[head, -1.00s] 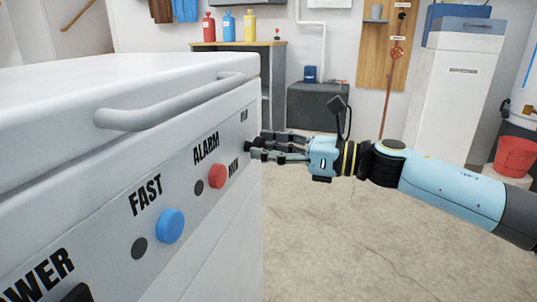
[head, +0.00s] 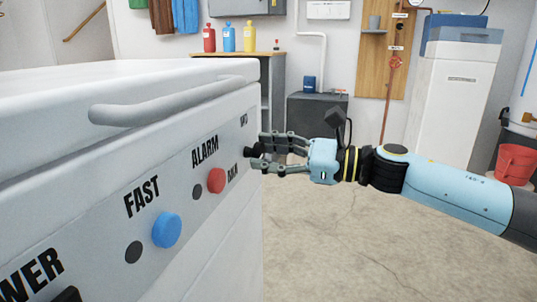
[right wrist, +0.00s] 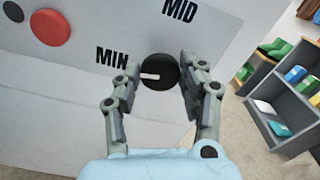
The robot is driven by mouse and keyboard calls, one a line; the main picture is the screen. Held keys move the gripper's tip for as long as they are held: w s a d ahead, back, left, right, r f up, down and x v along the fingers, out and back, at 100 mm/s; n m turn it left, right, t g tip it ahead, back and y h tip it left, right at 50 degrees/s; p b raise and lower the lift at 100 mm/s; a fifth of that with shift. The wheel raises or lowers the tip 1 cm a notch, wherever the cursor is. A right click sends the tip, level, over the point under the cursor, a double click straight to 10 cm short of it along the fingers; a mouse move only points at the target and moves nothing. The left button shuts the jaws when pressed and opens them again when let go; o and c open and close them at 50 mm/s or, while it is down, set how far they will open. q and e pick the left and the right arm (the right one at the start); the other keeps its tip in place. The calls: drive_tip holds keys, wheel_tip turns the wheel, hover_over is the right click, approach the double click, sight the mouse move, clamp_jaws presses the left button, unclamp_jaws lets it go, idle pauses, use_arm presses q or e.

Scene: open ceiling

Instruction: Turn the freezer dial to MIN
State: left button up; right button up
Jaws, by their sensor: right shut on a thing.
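The freezer dial (right wrist: 157,66) is a round black knob with a white pointer mark. In the right wrist view the mark points left, towards the MIN label (right wrist: 112,66); the MID label (right wrist: 179,10) is above. My right gripper (right wrist: 160,75) is shut on the dial, one finger on each side. In the head view the right gripper (head: 262,152) reaches in from the right to the freezer's front panel, and its fingers largely hide the dial. My left gripper is not in view.
The white freezer (head: 225,235) fills the left, with a grey handle (head: 165,104) above the panel. A red button (head: 216,181) and a blue button (head: 167,230) stick out beside the dial. Open floor (head: 370,245) lies to the right. Shelves (right wrist: 285,105) stand beyond.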

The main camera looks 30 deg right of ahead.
drive_tip(key=shift+f, duration=0.15)
drive_tip(key=o, duration=1.2)
drive_tip(key=shift+c, duration=0.2)
drive_tip(key=v, duration=0.7)
drive_tip(key=shift+s+d, duration=0.2)
